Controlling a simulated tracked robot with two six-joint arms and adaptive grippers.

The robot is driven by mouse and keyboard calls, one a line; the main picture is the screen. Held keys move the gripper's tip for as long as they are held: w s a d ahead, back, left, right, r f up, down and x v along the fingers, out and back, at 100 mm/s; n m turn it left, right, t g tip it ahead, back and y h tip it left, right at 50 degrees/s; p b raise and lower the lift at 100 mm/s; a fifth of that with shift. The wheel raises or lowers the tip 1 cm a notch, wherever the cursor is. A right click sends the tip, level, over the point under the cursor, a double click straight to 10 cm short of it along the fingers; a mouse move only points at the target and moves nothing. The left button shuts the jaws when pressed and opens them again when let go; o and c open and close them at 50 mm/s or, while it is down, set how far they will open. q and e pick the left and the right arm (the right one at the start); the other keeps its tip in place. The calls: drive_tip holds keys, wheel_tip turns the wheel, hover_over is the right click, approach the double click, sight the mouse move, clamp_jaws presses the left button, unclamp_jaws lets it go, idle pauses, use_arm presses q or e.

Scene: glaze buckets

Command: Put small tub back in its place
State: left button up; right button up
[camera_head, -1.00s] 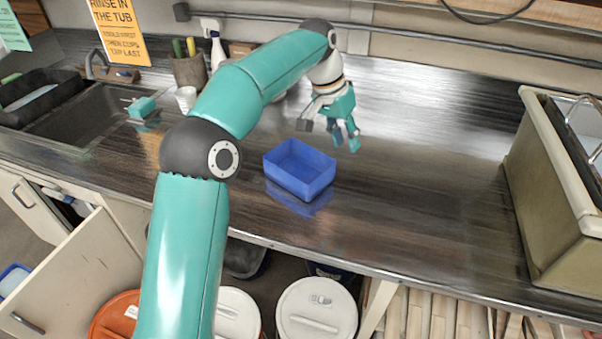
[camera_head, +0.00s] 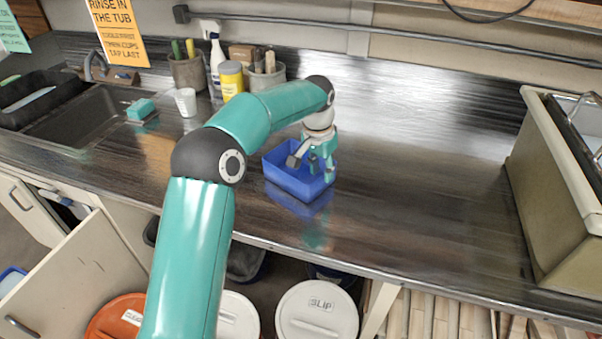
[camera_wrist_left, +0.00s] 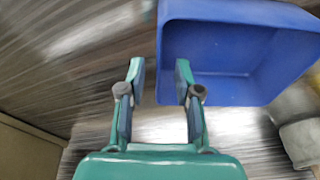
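The small tub (camera_head: 287,180) is a blue, open-topped rectangular box. It stands upright on the dark counter and looks empty where I can see inside. My left gripper (camera_head: 318,168) points down at the tub's right side, covering part of that wall. In the left wrist view the tub (camera_wrist_left: 225,50) fills the upper right, and the left gripper (camera_wrist_left: 160,78) is open. Its two fingertips lie to either side of the line of one tub wall, with nothing clamped between them. I cannot tell whether a finger touches the wall. My right gripper is not in view.
A sink (camera_head: 85,115) with a white cup (camera_head: 186,102) beside it lies left. A yellow container (camera_head: 231,80), spray bottle (camera_head: 216,60) and tool pots stand at the back. A beige bin (camera_head: 565,190) stands right. Lidded buckets (camera_head: 318,312) sit below. The counter's middle right is clear.

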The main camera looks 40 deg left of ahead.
sight(325, 189)
use_arm(q)
drive_tip(key=shift+w+d+f+p, duration=0.1)
drive_tip(key=shift+w+f+p, duration=0.15)
drive_tip(key=shift+f, duration=0.65)
drive_tip(key=shift+w+a+f+p, duration=0.1)
drive_tip(key=shift+w+f+p, duration=0.1)
drive_tip(key=shift+f, duration=0.7)
drive_tip(key=shift+w+d+f+p, duration=0.1)
drive_tip(key=shift+w+f+p, duration=0.15)
drive_tip(key=shift+f, duration=0.65)
clamp_jaws()
